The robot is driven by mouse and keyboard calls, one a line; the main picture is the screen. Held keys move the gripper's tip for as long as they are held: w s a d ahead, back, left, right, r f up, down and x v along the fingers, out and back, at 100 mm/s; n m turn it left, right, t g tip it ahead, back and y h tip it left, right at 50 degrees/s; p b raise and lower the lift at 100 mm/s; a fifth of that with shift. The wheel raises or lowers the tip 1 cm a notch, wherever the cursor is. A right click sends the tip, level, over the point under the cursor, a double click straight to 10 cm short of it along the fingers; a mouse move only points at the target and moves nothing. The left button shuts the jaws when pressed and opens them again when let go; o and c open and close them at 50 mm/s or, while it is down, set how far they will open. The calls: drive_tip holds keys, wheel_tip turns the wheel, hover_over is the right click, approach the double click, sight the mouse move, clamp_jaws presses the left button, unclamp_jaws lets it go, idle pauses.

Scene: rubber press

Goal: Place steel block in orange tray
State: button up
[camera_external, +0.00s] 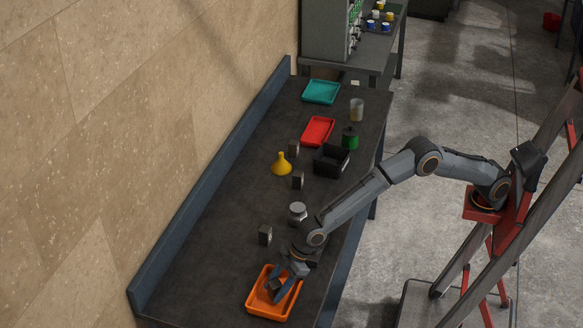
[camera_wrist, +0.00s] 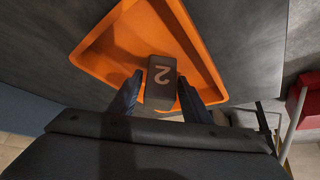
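The orange tray (camera_external: 252,305) lies at the near end of the dark bench; its rim also fills the upper middle of the wrist view (camera_wrist: 95,62). My gripper (camera_external: 280,286) points down over the tray. In the wrist view my gripper (camera_wrist: 160,80) has its two fingers against the sides of a grey block marked "2" (camera_wrist: 161,78), the steel block. The block (camera_external: 274,284) shows between the fingers, within the tray's outline. I cannot tell whether its underside touches the tray floor.
Small dark blocks (camera_external: 265,235), (camera_external: 298,181), (camera_external: 293,150) stand along the bench. A round metal container (camera_external: 297,210), yellow funnel (camera_external: 281,165), black bin (camera_external: 331,159), green container (camera_external: 350,139), red tray (camera_external: 318,131) and teal tray (camera_external: 320,92) are farther off. The bench left of the orange tray is clear.

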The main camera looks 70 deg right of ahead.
drive_tip(key=shift+o, duration=0.3)
drive_tip(key=shift+r, duration=0.1)
drive_tip(key=shift+s+d+r, duration=0.15)
drive_tip(key=shift+r, duration=0.4)
drive_tip(key=b+v, duration=0.2)
drive_tip(key=v, duration=0.9)
drive_tip(key=shift+d, duration=0.1)
